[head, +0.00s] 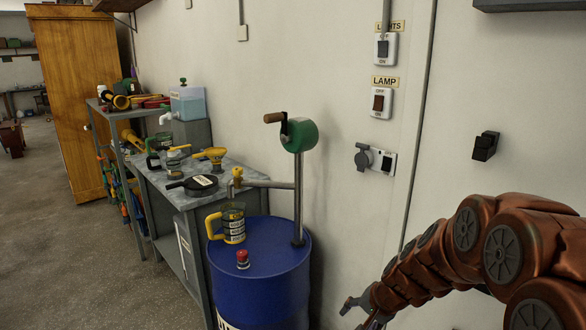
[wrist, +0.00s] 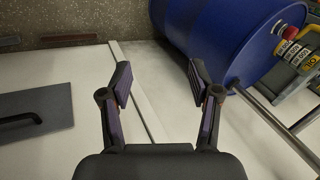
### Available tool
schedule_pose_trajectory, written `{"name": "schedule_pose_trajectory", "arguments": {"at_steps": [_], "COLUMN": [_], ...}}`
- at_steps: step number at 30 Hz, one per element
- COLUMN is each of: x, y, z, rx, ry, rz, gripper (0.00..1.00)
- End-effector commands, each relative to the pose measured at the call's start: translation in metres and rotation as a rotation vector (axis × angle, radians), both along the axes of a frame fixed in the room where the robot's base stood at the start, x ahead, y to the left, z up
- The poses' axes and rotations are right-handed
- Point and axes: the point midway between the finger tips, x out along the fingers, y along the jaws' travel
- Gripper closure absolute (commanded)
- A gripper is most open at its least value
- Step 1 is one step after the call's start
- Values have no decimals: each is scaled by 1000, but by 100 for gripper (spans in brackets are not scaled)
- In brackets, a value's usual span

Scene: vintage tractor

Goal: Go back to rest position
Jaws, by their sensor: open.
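My gripper (wrist: 160,88) is open and empty in the wrist view, with its two dark fingers spread apart. Nothing lies between the fingertips except the pale wall and part of the blue barrel behind them. In the head view my gripper (head: 362,308) shows at the lower middle, at the end of my copper-coloured arm, to the right of the blue barrel (head: 262,275) and apart from it. The barrel also shows at the top of the wrist view (wrist: 215,35).
A yellow-handled jug (head: 233,224) and a red button (head: 243,258) stand on the barrel, beside a green hand-crank pump (head: 299,135). A cluttered workbench (head: 225,181) is farther left. Switches (head: 381,102) are on the wall. Open floor (head: 60,240) lies at the left.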

Motion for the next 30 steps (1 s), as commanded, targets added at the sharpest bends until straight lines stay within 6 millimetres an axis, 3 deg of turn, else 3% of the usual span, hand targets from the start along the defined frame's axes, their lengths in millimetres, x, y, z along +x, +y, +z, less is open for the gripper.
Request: {"name": "schedule_pose_trajectory", "arguments": {"at_steps": [1,3,13,24,30], "x": [-16,-38,-151,-280,-325], "y": [8,16,29,-1,-20], "z": [24,43,119,188,208], "rx": [-9,-22,-116,-272,-333], "ry": [10,30,149,321,396], "rz": [47,111,372,578,628], "gripper": [38,38,38,38,38]}}
